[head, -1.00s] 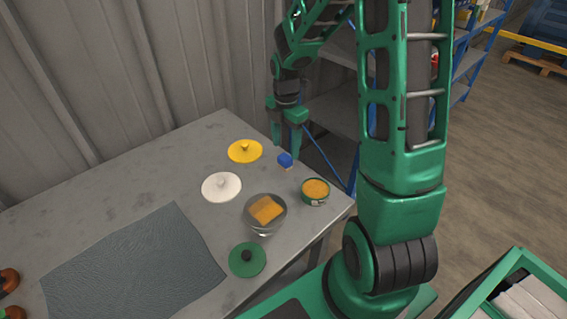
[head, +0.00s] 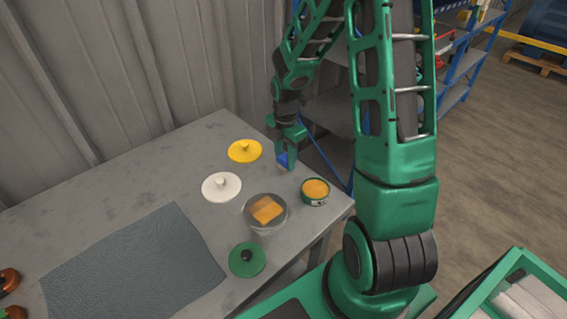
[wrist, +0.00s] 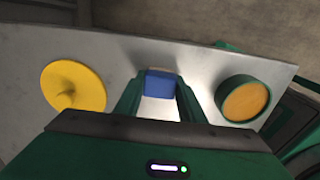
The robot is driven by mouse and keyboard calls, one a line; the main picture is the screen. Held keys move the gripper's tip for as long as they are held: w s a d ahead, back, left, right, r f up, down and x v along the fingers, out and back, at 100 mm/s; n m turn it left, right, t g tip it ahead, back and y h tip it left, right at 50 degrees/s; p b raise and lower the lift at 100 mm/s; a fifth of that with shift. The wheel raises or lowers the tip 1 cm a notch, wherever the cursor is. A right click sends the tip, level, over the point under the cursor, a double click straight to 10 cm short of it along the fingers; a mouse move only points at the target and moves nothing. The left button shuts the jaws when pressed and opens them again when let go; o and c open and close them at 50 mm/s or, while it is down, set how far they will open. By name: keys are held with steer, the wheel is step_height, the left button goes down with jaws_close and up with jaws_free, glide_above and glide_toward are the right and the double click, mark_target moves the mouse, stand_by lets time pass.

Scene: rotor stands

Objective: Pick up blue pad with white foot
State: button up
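The blue pad (head: 282,160) is a small blue block at the table's far right edge, beyond the green-rimmed round tin. In the head view, my gripper (head: 286,163) is down over it and partly hides it. In the wrist view, the blue pad (wrist: 159,83) sits between the two green fingers of my gripper (wrist: 159,88). Narrow gaps seem to show on both sides, so the fingers look open around it. A pale patch shows on the near side of the blue; I cannot tell if it is the white foot or bright table.
A yellow lid (head: 245,151), a white lid (head: 221,186) and a green lid (head: 247,259) lie on the grey table (head: 140,172). A glass bowl (head: 266,228) with an orange sponge and a round tin (head: 315,191) stand nearby. A grey mat (head: 135,265) lies at left.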

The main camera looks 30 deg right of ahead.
mark_target(284, 157)
steer(key=shift+c, duration=1.3)
steer(key=shift+r, duration=0.15)
steer(key=shift+r, duration=0.7)
steer(key=r, duration=0.3)
steer(key=shift+a, duration=0.2)
steer(key=s+a+r, duration=0.4)
steer(key=a+r, duration=0.2)
steer(key=a, duration=0.4)
steer(key=shift+a+r, duration=0.15)
steer(key=shift+a, duration=0.2)
steer(key=shift+o, duration=1.4)
steer(key=shift+c, duration=0.4)
